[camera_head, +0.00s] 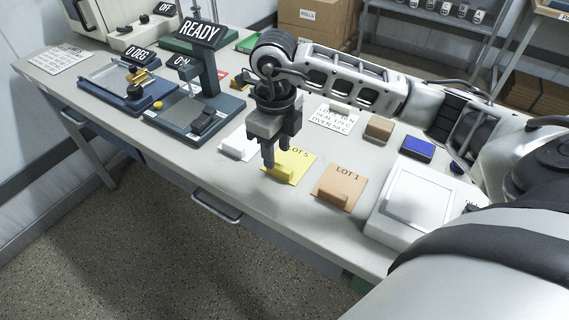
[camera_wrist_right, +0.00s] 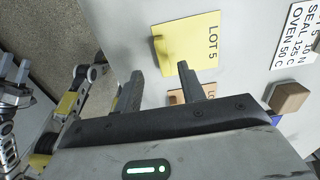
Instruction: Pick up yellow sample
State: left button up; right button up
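The yellow sample (camera_head: 293,163) is a flat square sheet marked LOT 5 with a small raised block at its near edge. It lies on the table between a white sample and the tan LOT 1 sample. My right gripper (camera_head: 281,153) is open and empty, pointing down over the yellow sample in the head view. In the right wrist view, the yellow sample (camera_wrist_right: 190,48) lies beyond the fingertips of the right gripper (camera_wrist_right: 160,70), apart from them in the picture. Jointed robot parts show at the left edge of the wrist view; the state of my left gripper is unclear there.
The white sample (camera_head: 238,144) and tan LOT 1 sample (camera_head: 339,187) flank the yellow one. A white box-like device (camera_head: 410,203) stands to the right. Behind are a lettered card (camera_head: 334,118), a brown block (camera_head: 379,129) and a blue block (camera_head: 417,148). A READY device (camera_head: 203,100) stands left.

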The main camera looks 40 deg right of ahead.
aim_at(281, 168)
jog(key=f, duration=0.3)
jog(key=f+p, duration=0.1)
jog(key=shift+s+d+f, duration=0.15)
jog(key=shift+s+d, duration=0.1)
jog(key=shift+d, duration=0.15)
jog(key=shift+f, duration=0.5)
grip_shut()
